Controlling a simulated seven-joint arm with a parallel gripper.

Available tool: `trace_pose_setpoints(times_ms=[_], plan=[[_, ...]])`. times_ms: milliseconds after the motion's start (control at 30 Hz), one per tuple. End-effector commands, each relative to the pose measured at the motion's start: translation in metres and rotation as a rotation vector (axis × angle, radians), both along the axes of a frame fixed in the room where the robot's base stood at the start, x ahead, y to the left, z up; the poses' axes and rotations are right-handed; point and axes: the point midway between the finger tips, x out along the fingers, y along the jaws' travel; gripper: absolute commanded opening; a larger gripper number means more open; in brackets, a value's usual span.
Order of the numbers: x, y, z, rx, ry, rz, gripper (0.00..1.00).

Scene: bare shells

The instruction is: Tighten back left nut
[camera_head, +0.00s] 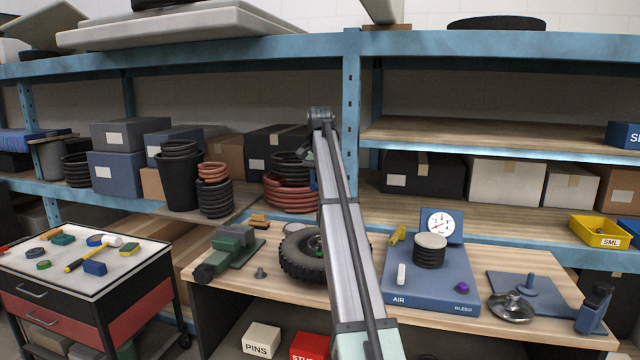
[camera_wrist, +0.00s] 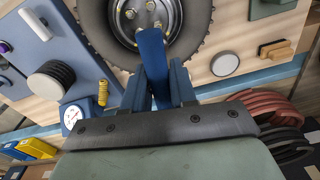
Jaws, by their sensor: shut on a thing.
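A black-tyred wheel (camera_head: 297,265) lies flat on the wooden bench, partly behind my arm in the head view. In the wrist view the wheel's tyre (camera_wrist: 203,38) and silver hub (camera_wrist: 172,22) are at the top. Several small nuts or studs (camera_wrist: 130,14) show on the hub. I cannot tell which is the back left one. My gripper (camera_wrist: 158,85) is shut on a blue bar-like tool (camera_wrist: 151,48). The tool points toward the hub and overlaps its near rim; whether it touches a nut is hidden. In the head view my arm hides most of the gripper.
A green vise (camera_head: 232,245) stands left of the wheel. A blue AIR/BLEED unit (camera_head: 425,290) with a gauge (camera_head: 441,224) stands to the right, with a yellow tool (camera_head: 397,235) near it. Blue shelving (camera_head: 352,100) with stacked hoses and boxes rises behind. A tool cart (camera_head: 85,262) is at the left.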

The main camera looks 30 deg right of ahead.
Motion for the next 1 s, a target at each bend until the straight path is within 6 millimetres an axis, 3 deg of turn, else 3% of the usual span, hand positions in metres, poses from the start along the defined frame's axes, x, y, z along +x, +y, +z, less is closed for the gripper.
trace_pose_setpoints(times_ms=[600,1000], plan=[[-0.001,0.0,-0.045,0.0,0.001,-0.002,0.0],[0.0,0.0,-0.05,-0.001,-0.001,-0.002,0.0]])
